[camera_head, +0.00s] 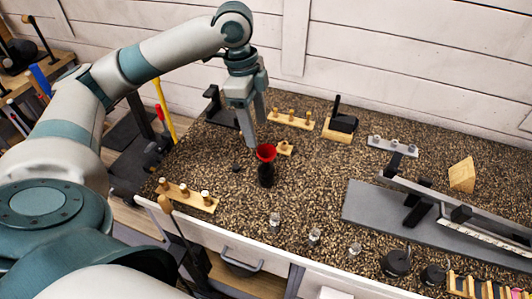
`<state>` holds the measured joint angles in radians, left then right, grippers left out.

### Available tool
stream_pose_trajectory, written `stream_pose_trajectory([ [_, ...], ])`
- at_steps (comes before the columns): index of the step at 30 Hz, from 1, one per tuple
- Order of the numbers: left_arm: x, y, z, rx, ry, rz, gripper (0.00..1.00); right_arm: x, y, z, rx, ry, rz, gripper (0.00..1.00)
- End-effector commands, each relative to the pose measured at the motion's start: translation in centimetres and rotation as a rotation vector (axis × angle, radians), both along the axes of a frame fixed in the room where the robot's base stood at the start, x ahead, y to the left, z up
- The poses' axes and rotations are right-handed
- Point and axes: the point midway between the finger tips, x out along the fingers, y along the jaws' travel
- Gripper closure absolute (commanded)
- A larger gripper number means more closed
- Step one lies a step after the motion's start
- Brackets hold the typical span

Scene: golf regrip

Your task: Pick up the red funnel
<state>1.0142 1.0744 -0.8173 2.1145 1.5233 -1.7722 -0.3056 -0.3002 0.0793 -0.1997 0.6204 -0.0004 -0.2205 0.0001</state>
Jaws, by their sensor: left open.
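A small red funnel (266,152) sits upright on top of a dark bottle or stand (265,175) on the speckled worktop. My left gripper (252,130) comes down from above, pointing downward, with its fingertips just above and slightly left of the funnel's rim. It is open and holds nothing that I can see. Whether a fingertip touches the rim cannot be told from this view. My right gripper is out of view.
Wooden peg blocks stand at the front left (188,195) and behind the funnel (291,119). Small clear bottles (314,237) line the front edge. A grey tray with a long rail (390,215) fills the right. Bare speckled worktop (320,175) lies right of the funnel.

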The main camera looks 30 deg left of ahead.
Motion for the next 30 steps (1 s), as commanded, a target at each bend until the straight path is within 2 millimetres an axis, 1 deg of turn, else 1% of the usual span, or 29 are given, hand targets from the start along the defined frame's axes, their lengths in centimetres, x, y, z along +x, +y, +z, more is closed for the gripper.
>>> stream_pose_trajectory([
  [1, -0.1, -0.1, -0.8, 0.002, 0.005, 0.000, 0.42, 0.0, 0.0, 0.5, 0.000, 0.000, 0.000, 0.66],
  [4, 0.0, -0.4, -2.4, 0.001, 0.004, -0.002, 0.42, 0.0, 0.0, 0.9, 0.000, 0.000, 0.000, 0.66],
  [9, 0.2, -0.7, -4.3, -0.001, 0.002, -0.001, 0.42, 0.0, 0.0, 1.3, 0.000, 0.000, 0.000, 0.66],
  [13, 0.2, -0.7, -4.7, 0.000, -0.001, -0.001, 0.42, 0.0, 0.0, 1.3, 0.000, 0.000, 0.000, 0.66],
  [23, 0.2, -0.8, -4.8, 0.000, 0.000, -0.001, 0.42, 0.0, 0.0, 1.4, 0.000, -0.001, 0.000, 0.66],
  [26, 0.2, -1.2, -5.2, -0.001, 0.002, -0.001, 0.42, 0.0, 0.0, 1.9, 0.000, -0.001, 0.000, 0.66],
  [30, 0.2, -1.9, -6.4, 0.000, 0.003, -0.002, 0.42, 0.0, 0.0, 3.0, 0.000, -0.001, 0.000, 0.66],
])
